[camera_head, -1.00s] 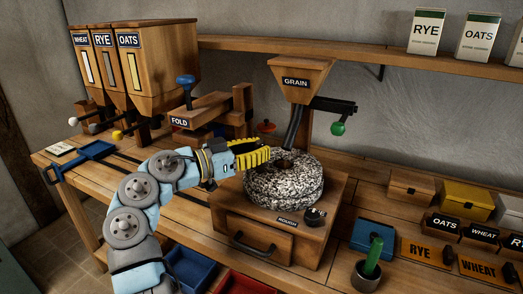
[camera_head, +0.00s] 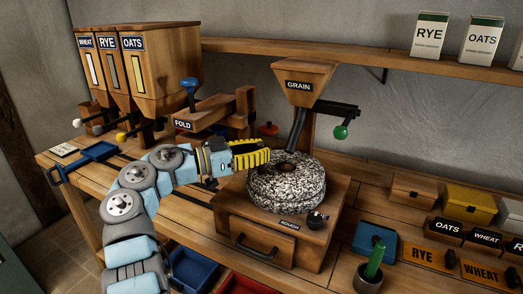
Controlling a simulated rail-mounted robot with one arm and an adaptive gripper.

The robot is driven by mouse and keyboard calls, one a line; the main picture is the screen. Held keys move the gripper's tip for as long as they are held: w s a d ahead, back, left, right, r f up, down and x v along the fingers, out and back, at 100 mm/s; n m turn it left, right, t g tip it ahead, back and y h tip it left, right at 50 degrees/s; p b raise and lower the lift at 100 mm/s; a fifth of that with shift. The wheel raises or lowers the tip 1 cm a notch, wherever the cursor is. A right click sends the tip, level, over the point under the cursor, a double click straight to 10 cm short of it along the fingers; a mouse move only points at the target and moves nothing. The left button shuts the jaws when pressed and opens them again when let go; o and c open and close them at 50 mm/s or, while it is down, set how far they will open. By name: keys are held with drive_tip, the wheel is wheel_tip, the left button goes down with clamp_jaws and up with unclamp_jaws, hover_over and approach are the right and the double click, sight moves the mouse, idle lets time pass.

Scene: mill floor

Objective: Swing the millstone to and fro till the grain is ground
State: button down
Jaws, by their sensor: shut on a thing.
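The millstone (camera_head: 287,194) is a speckled black-and-white round stone, lying flat on a wooden mill housing (camera_head: 331,231) with a drawer at its front. My gripper (camera_head: 258,158) has yellow ribbed fingers and reaches in from the left, at the upper left of the stone. The fingers are shut at the stone's rim; what they grip is hidden behind them, so I cannot see the grip point. A hopper marked GRAIN (camera_head: 303,84) stands above, with a dark chute (camera_head: 298,127) running down toward the stone's centre. The grain itself is not visible.
A dark lever with a green knob (camera_head: 340,132) sticks out right of the hopper. A black knob (camera_head: 317,215) sits by the ROUGH label. A wooden FOLD device (camera_head: 213,113) stands behind my arm.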

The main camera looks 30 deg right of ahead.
drive_tip(key=c, duration=0.9)
unclamp_jaws()
drive_tip(key=shift+o, duration=0.2)
drive_tip(key=shift+a, duration=0.1)
drive_tip(key=w+a, duration=0.2)
drive_tip(key=a, duration=0.9)
drive_tip(key=shift+a, duration=0.35)
